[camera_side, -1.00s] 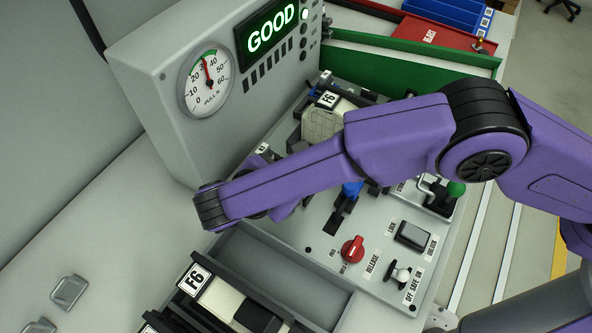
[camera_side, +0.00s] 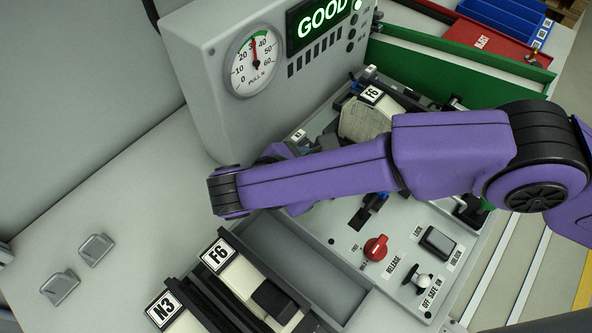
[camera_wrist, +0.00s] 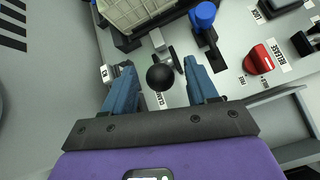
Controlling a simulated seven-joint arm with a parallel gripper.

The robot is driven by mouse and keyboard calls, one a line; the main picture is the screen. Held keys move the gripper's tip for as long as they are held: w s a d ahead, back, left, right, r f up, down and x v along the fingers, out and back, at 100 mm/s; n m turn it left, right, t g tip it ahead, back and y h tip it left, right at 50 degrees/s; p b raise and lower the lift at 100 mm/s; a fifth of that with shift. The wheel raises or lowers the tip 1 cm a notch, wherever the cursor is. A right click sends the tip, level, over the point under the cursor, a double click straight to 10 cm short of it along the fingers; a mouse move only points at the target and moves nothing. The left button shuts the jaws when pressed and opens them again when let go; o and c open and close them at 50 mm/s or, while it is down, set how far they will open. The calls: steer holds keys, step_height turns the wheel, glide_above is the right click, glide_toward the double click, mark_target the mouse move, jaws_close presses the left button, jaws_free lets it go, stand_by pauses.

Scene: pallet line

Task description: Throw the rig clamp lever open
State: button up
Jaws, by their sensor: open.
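The clamp lever ends in a black ball knob (camera_wrist: 160,78), seen in the wrist view beside a label that appears to read CLAMP. My gripper (camera_wrist: 159,64) is open. Its two blue-grey fingers show on either side of the knob in the picture, with gaps on both sides. I cannot tell whether the fingertips are down at the knob's height. In the side view my purple arm hides the lever and most of the gripper. The rig holds a pale block (camera_side: 362,122) behind the arm, which also shows at the top of the wrist view (camera_wrist: 135,8).
A blue knob (camera_wrist: 204,15) stands right of the lever. The red release knob (camera_side: 376,247) and a white-tipped toggle (camera_side: 422,281) are on the panel. A gauge box (camera_side: 215,50) reading GOOD stands behind. A tray with F6 and N3 parts (camera_side: 217,254) lies in front.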

steer(key=v, duration=0.9)
stand_by(0.7)
steer(key=w+d+r+m+g+y, duration=0.2)
steer(key=d+r, duration=0.1)
steer(key=d, duration=0.8)
steer(key=w+d+r+m+g+y, duration=0.1)
steer(key=w+d+r+m+g, duration=0.15)
steer(key=d, duration=0.75)
steer(key=s+d+f+m+y, duration=0.1)
steer(key=s+d+m, duration=0.1)
steer(key=s+d, duration=0.3)
steer(key=s+d+m+g+y, duration=0.1)
steer(key=s+d, duration=0.4)
steer(key=d, duration=0.7)
steer(key=s+d+f+m+y, duration=0.1)
steer(key=s+d+m+y, duration=0.1)
steer(key=s+d, duration=0.3)
steer(key=d+m, duration=0.1)
steer(key=d, duration=0.3)
steer(key=shift+d+f+g+y, duration=0.3)
steer(key=shift+g+y, duration=0.05)
steer(key=shift+y, duration=0.05)
